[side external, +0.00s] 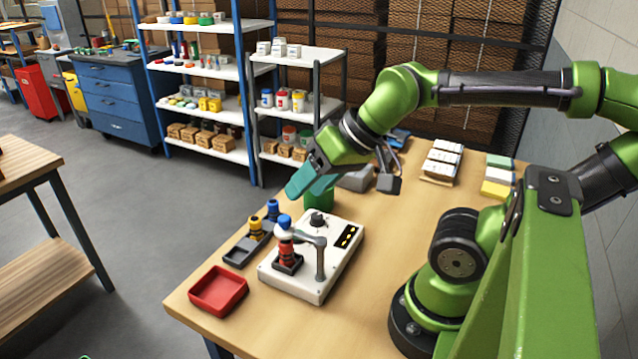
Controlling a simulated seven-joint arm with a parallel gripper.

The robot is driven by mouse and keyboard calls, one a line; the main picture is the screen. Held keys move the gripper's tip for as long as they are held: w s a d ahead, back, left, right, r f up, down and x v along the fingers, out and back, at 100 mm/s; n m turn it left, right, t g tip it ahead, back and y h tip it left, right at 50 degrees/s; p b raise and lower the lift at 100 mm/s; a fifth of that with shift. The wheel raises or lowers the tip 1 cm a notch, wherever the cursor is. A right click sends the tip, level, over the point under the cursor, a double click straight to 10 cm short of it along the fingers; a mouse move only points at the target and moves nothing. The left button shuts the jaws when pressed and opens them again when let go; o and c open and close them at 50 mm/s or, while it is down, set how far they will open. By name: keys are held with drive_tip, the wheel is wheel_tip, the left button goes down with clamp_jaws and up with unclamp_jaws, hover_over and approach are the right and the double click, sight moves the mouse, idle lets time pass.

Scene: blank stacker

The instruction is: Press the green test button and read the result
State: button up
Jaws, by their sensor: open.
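A white test box (335,233) sits on the wooden table, with a black knob (318,219) and a dark panel with yellow marks (348,237). The marks are too small to read. I cannot make out a green button on the box. A green cylinder (319,199) stands just behind the box, partly hidden by my gripper. My gripper (308,184) is open, its teal fingers above the box's far end, with nothing seen between them.
A dark tray (240,252) with yellow, black and blue pieces lies left of the box. An empty red tray (218,290) is at the front left edge. White packs (443,160) and coloured stacks (497,178) lie at the back right.

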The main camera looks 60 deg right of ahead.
clamp_jaws()
idle(1.4)
